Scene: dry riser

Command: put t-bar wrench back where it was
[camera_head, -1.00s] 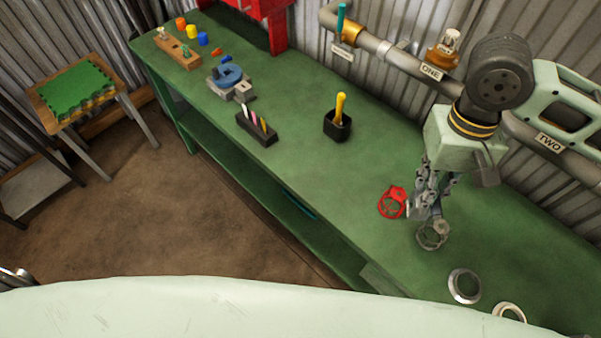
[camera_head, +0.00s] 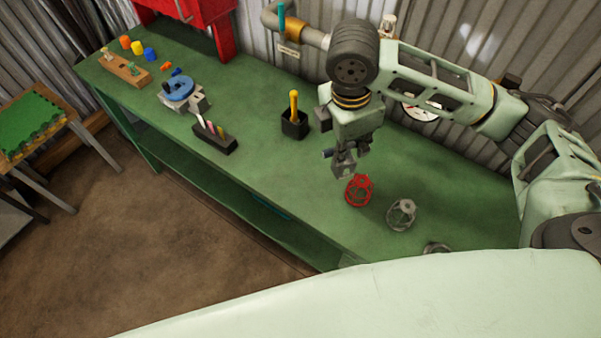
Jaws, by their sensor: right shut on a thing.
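My right gripper (camera_head: 345,170) is above the green bench, just left of and behind a red cage-like handwheel (camera_head: 358,190). It is shut on a small dark grey piece with a bluish end (camera_head: 328,153), which I take to be the t-bar wrench. Most of that piece is hidden by the fingers or too small to make out. I cannot tell whether it touches the bench. My left gripper is not in view.
A grey cage-like handwheel (camera_head: 401,214) and a metal ring (camera_head: 437,248) lie on the bench (camera_head: 250,165) to the right. A black holder (camera_head: 294,126) with a yellow-handled tool stands left of my gripper.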

